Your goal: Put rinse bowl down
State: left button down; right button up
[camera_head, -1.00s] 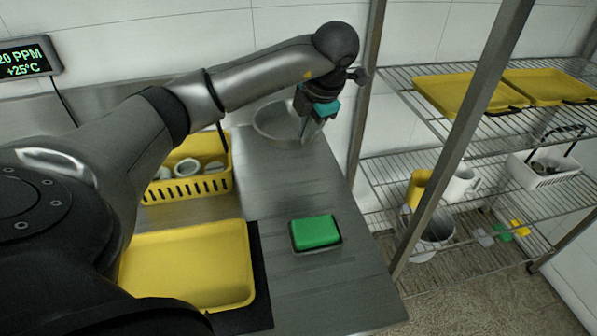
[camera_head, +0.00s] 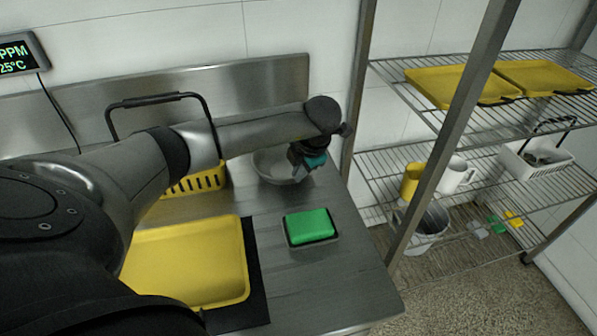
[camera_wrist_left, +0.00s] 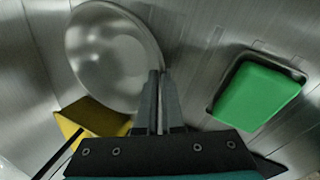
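The rinse bowl (camera_head: 268,168) is a round grey metal bowl at the back of the steel counter, right of the yellow basket. It looks upright, on or just above the counter; I cannot tell whether it touches. My left gripper (camera_head: 300,174) is at the bowl's right side, fingers pointing down. In the left wrist view the bowl (camera_wrist_left: 108,55) lies left of the fingers, and the nearly closed fingertips of the gripper (camera_wrist_left: 160,75) meet at its rim. The left gripper appears shut on that rim. My right gripper is not in view.
A green sponge (camera_head: 310,225) sits in a dark tray in front of the bowl. A yellow tray (camera_head: 190,262) lies on the counter at front left. The yellow basket (camera_head: 205,181) stands left of the bowl. A wire shelf rack (camera_head: 395,160) stands at right.

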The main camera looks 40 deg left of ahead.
pick_arm(q)
jog(key=shift+f, duration=0.1)
jog(key=c, duration=1.1)
grip_release()
jog(key=shift+o, duration=0.2)
jog(key=shift+r, duration=0.2)
jog(key=v, duration=1.2)
jog(key=shift+p, duration=0.4)
